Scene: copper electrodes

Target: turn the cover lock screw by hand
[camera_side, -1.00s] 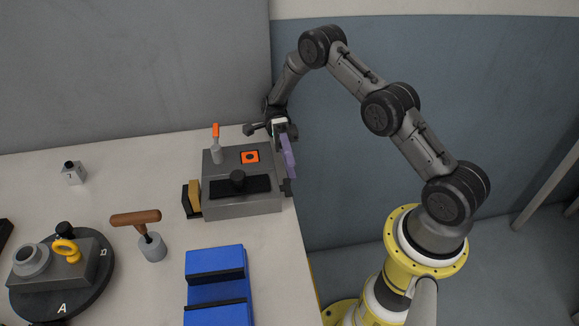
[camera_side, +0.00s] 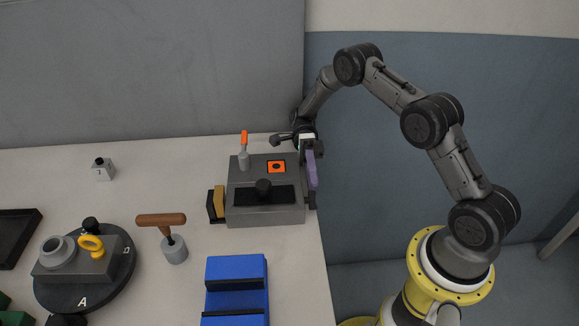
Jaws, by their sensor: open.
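A grey box (camera_side: 240,212) stands near the right edge of the table. On its top are a black knob (camera_side: 263,188) over a dark slot, an orange square with a dark round centre (camera_side: 277,167), and an orange-handled upright piece (camera_side: 244,140). I cannot tell which part is the cover lock screw. My gripper (camera_side: 308,148) is at the box's back right corner, beside a purple upright piece (camera_side: 312,172) along the box's right side. The fingers are small and partly hidden; whether they touch anything is unclear. The gripper is open.
A tool with a brown wooden handle (camera_side: 161,220) stands in a grey holder, left of a blue block (camera_side: 237,271). A dark turntable (camera_side: 115,283) carries a grey fixture with a yellow ring. A small numbered block (camera_side: 103,170) stands behind. A dark tray (camera_side: 15,238) lies far left.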

